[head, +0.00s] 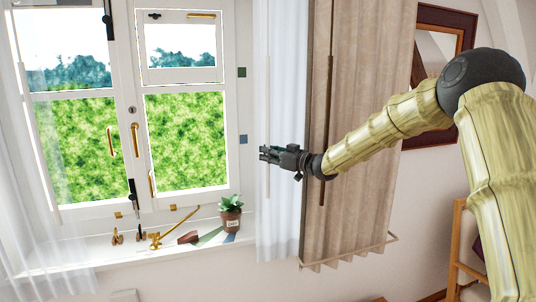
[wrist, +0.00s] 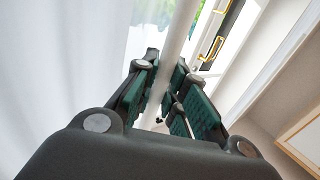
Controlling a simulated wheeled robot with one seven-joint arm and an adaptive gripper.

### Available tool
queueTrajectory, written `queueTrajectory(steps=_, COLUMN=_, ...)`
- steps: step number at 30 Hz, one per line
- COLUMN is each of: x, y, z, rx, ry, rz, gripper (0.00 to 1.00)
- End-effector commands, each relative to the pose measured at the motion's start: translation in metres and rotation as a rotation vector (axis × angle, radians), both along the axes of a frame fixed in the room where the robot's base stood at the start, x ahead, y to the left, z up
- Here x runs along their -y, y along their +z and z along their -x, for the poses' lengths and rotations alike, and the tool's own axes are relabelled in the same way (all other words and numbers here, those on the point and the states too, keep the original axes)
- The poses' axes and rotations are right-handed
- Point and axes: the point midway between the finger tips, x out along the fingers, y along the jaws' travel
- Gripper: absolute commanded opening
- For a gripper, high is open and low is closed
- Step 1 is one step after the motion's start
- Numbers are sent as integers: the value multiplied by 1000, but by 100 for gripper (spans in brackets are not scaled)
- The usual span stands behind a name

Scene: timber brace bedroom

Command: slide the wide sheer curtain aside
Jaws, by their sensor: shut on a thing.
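My gripper (head: 264,154) is at the right side of the window, in front of a white sheer curtain (head: 285,225). It is shut on a thin pale rod (head: 267,183) that hangs upright along this curtain. In the wrist view, the rod (wrist: 180,38) passes between the green-padded fingers (wrist: 161,82), with white sheer cloth (wrist: 60,60) to the left. This sheer hangs gathered in a strip between the window frame and a beige curtain. Another sheer curtain (head: 35,180) hangs over the window's left side, partly cut off by the picture edge. The curtain tops are out of view.
The beige curtain (head: 350,190) with a dark rod (head: 328,100) hangs behind my arm. The sill (head: 75,250) holds a potted plant (head: 231,214), brass pieces (head: 172,230) and small items. A framed mirror (head: 433,70) and wooden furniture (head: 457,245) stand at right.

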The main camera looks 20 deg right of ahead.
Motion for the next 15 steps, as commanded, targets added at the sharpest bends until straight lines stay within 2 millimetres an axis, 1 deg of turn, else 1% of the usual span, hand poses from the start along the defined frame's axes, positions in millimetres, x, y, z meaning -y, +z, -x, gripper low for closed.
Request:
queueTrajectory(steps=4, x=0, y=1, z=0, rx=1, ry=-1, rz=0, gripper=0)
queueTrajectory(steps=5, x=0, y=1, z=0, rx=2, ry=-1, rz=0, gripper=15)
queueTrajectory(steps=6, x=0, y=1, z=0, rx=2, ry=-1, rz=0, gripper=22)
queueTrajectory(steps=15, x=1, y=1, z=0, rx=1, ry=-2, rz=-1, gripper=22)
